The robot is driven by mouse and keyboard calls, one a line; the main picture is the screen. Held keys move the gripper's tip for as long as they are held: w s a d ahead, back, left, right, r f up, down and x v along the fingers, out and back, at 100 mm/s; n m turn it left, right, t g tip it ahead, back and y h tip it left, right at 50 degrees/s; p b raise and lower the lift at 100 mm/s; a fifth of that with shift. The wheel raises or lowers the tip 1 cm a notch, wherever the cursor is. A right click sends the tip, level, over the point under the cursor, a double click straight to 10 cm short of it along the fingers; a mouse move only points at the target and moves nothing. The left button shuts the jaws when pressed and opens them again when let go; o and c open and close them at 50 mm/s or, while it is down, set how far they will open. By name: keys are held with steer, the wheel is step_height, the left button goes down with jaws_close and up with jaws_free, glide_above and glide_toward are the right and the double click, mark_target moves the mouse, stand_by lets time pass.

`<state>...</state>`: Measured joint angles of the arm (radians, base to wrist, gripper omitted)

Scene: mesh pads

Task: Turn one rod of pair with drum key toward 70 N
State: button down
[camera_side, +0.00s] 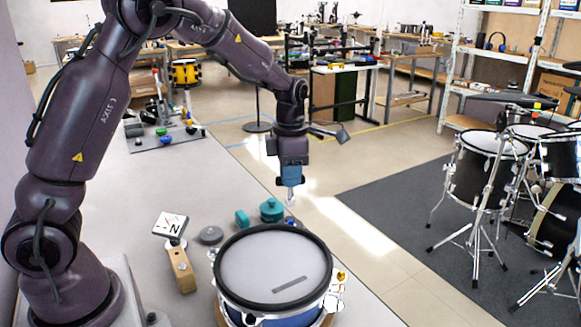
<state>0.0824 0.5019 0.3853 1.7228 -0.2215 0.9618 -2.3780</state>
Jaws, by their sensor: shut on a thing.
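A drum with a grey mesh head, a black hoop (222,282) and a blue shell stands at the front of the bench. Silver lugs and rod fittings (336,300) sit around its rim, with a small yellow piece (341,276) at the right. My gripper (291,184) is above the drum's far edge, pointing down. It is shut on a small silver drum key (291,200), whose lower end shows just above the far rim. Whether the key touches a rod there is too small to tell. A tilted white display (171,225) shows a letter N; its reading is not legible.
A teal round container (271,210), a teal block (242,219) and a grey disc (211,235) lie behind the drum. A wooden block (181,270) is left of it. Small tools lie on a mat (150,143) farther back. A drum kit stands on the floor at right.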

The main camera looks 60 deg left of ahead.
mark_target(290, 197)
steer(key=shift+f, duration=2.45)
steer(key=shift+f, duration=0.1)
steer(key=m, duration=0.6)
steer(key=shift+m, duration=0.3)
steer(key=m, duration=2)
steer(key=shift+m, duration=0.3)
